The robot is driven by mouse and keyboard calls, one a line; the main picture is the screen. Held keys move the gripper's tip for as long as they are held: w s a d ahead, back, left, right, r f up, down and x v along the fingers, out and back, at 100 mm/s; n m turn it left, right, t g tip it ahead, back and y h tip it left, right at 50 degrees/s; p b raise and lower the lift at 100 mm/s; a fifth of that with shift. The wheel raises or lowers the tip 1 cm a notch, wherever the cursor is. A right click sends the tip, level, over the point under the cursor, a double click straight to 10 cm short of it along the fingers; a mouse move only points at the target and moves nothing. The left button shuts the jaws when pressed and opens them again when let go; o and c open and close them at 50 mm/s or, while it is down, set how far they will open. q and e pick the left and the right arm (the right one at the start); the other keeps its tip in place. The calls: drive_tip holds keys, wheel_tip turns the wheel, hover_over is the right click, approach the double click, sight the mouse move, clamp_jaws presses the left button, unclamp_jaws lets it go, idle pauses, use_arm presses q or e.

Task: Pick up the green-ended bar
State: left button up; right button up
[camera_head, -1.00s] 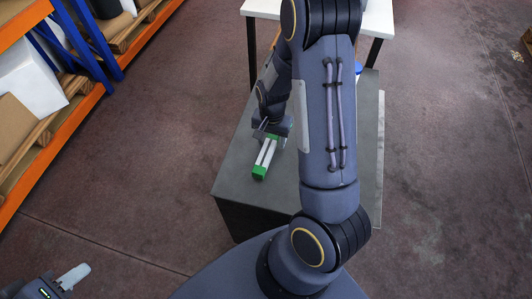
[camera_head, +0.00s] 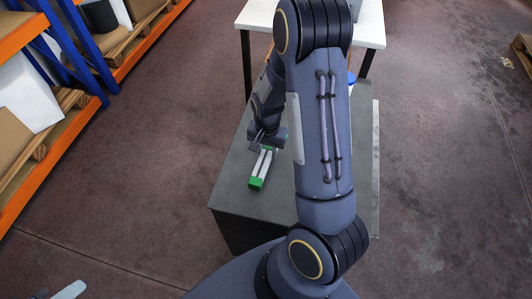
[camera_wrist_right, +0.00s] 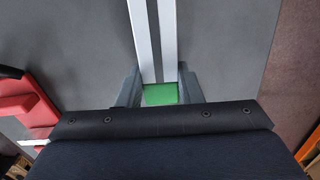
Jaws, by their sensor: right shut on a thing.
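The green-ended bar (camera_head: 261,167) is pale with a dark stripe along it and a green block at its near end. It lies over the grey tabletop (camera_head: 235,180) in the head view. My right gripper (camera_head: 268,147) is shut on its far end. In the right wrist view, the bar (camera_wrist_right: 153,40) runs up the picture, and its green end (camera_wrist_right: 161,94) sits between the fingers of my right gripper (camera_wrist_right: 160,90). I cannot tell whether the bar touches the table. Only a pale tip of my left gripper (camera_head: 69,291) shows at the bottom left.
A red object (camera_wrist_right: 25,98) is at the left in the right wrist view. A white table (camera_head: 262,14) stands behind the grey one. Orange and blue shelving (camera_head: 85,50) is at the left. The grey tabletop left of the bar is clear.

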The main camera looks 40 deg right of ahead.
drive_tip(key=r+p, duration=0.3)
drive_tip(key=r, duration=0.1)
drive_tip(key=shift+s, duration=0.25)
drive_tip(key=s+d+r+p, duration=0.2)
drive_tip(key=s+r+p, duration=0.7)
drive_tip(key=s+r, duration=0.4)
drive_tip(key=shift+s+d, duration=0.15)
drive_tip(key=shift+d, duration=0.15)
idle(0.3)
